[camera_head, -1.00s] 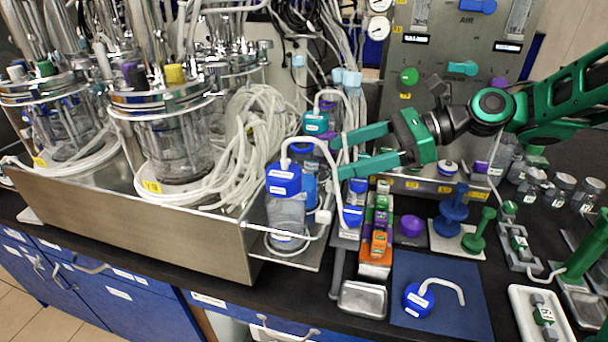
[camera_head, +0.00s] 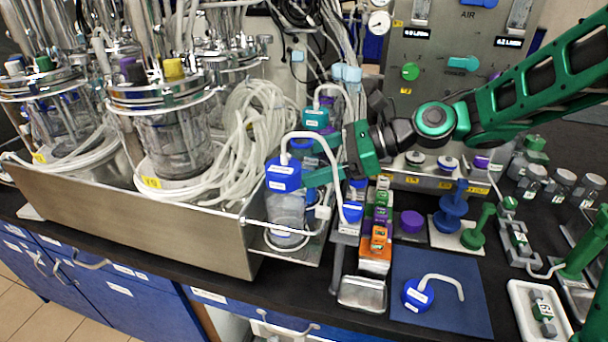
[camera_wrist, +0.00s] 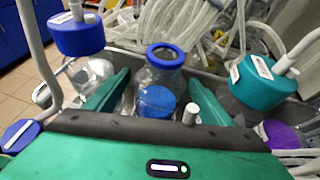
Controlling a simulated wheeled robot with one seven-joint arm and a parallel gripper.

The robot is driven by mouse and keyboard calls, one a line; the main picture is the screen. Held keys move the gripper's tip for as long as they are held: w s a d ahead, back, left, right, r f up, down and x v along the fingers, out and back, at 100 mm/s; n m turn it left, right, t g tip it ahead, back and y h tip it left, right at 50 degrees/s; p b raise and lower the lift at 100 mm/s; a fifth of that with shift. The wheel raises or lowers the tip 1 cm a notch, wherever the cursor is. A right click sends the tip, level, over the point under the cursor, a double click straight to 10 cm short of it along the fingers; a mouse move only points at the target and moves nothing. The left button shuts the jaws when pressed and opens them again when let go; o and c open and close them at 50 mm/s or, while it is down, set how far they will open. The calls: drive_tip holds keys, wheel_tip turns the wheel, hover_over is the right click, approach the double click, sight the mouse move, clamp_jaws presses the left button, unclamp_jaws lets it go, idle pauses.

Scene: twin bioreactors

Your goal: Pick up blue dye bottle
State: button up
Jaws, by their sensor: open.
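My gripper (camera_wrist: 160,88) is open, with its two green fingers on either side of a clear bottle (camera_wrist: 164,72) that has a blue ring at its open-looking top. A round blue patch (camera_wrist: 157,102) shows low in front of it, likely the blue dye; I cannot tell whether it belongs to the same bottle. Finger contact cannot be told. In the head view my gripper (camera_head: 322,172) reaches left behind white tubing, beside the front blue-capped bottle (camera_head: 284,178). A blue top (camera_head: 301,147) shows behind that bottle, mostly hidden.
In the wrist view, a blue-capped bottle (camera_wrist: 78,36) stands left and a teal-capped bottle (camera_wrist: 262,82) right, both close to the fingers. White tubes (camera_head: 320,137) arch around the gripper. A steel tray (camera_head: 140,225) holds the bioreactors. A blue mat (camera_head: 455,300) lies at front right.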

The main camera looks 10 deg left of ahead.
drive_tip(key=c, duration=1.4)
drive_tip(key=shift+r, duration=0.15)
